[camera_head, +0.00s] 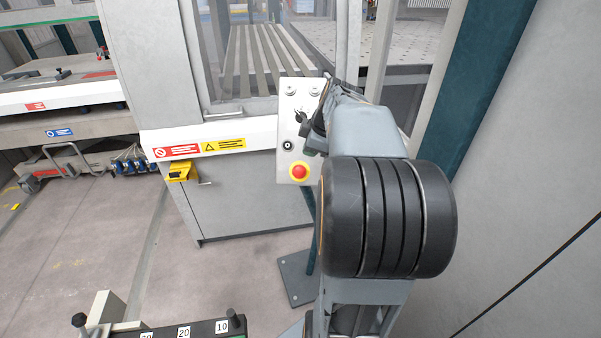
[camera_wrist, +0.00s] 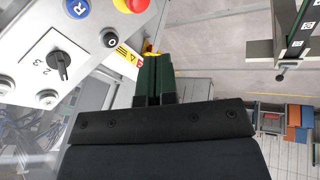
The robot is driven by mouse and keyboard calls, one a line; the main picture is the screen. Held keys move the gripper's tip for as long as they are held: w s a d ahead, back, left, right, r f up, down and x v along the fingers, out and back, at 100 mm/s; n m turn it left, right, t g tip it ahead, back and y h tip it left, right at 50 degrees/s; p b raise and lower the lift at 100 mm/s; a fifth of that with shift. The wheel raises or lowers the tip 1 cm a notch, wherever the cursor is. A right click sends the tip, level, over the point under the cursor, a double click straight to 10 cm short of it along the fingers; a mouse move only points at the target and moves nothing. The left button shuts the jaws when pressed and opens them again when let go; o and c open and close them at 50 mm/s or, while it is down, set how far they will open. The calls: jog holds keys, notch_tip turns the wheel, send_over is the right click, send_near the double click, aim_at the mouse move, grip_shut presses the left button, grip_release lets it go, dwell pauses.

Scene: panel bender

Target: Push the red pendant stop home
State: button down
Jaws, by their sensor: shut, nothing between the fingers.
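The red pendant stop (camera_head: 298,171) is a red mushroom button on a yellow ring, low on the light grey pendant panel (camera_head: 287,97). In the wrist view the red stop (camera_wrist: 137,4) is cut off by the top edge. My gripper (camera_wrist: 156,58) is shut and empty, its dark green fingers together. In that view the fingertips appear below and a little right of the stop, apart from it in the picture. I cannot tell the depth between them. In the head view my arm hides most of the gripper beside the panel.
The panel also carries a black button (camera_wrist: 110,40), a blue button (camera_wrist: 77,7) and a selector switch (camera_wrist: 62,64). A numbered rail (camera_head: 190,330) stands at the bottom. A wall (camera_head: 530,150) closes off the right.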

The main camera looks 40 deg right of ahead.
dwell(0.3)
jog(key=p, duration=0.1)
send_near(297, 173)
notch_tip(297, 173, down, 3)
jog(key=a, duration=0.2)
jog(key=shift+w+d+f+p, duration=0.25)
jog(key=shift+w+d+f, duration=0.05)
jog(key=shift+w+f, duration=0.2)
jog(key=shift+w+d+f+p, duration=0.2)
jog(key=shift+w+d+f, duration=0.15)
jog(key=shift+w, duration=0.2)
jog(key=shift+w+d+f, duration=0.25)
jog(key=shift+w+f, duration=0.1)
jog(key=shift+f, duration=0.05)
